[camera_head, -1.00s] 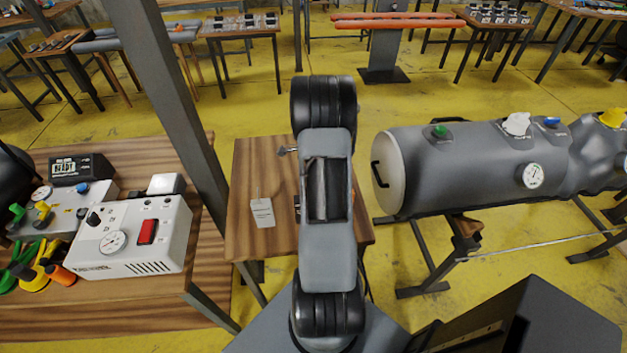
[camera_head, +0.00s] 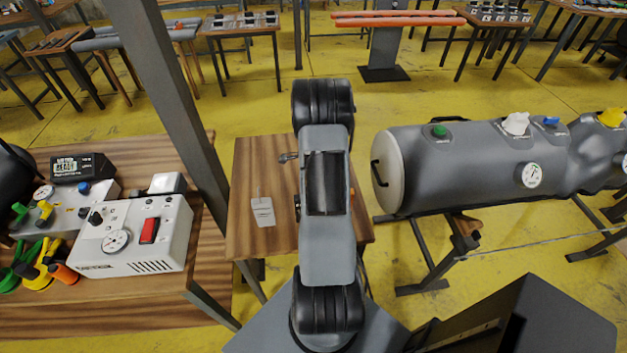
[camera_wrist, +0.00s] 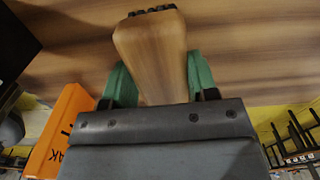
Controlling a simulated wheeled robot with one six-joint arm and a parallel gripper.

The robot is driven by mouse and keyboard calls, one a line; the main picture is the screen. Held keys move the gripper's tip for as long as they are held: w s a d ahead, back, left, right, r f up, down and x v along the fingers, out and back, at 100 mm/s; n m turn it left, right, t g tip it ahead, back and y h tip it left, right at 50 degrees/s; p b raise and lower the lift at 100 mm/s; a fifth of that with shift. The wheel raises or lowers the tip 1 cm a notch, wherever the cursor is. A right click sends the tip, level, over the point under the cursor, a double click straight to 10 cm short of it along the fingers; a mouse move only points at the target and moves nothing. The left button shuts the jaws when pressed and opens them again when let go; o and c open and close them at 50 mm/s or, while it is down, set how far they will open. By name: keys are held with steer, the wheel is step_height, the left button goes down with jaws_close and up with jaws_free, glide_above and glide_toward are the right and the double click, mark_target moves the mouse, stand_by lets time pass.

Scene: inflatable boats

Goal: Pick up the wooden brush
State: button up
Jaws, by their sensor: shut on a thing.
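The wooden brush (camera_wrist: 152,55) shows in the wrist view at the top middle, a pale wooden body with dark bristles or a dark edge at its far end. My gripper (camera_wrist: 152,80) has its green fingers on both sides of the wood, shut on it. The wooden table top (camera_wrist: 250,50) fills the background behind the brush. I cannot tell from this view whether the brush touches the table. In the head view my arm hides the brush and the gripper.
An orange box (camera_wrist: 62,130) shows at the left of the wrist view. In the head view, a small table (camera_head: 250,225) bears a white tag (camera_head: 263,211). A grey inflatable tube (camera_head: 470,160) lies on a stand at right. A white gauge box (camera_head: 133,235) stands on the left table.

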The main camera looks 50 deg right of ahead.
steer(key=shift+c, duration=1.4)
steer(key=shift+r, duration=0.1)
step_height(320, 180, up, 10)
steer(key=shift+f+b, duration=0.1)
steer(key=shift+b, duration=0.55)
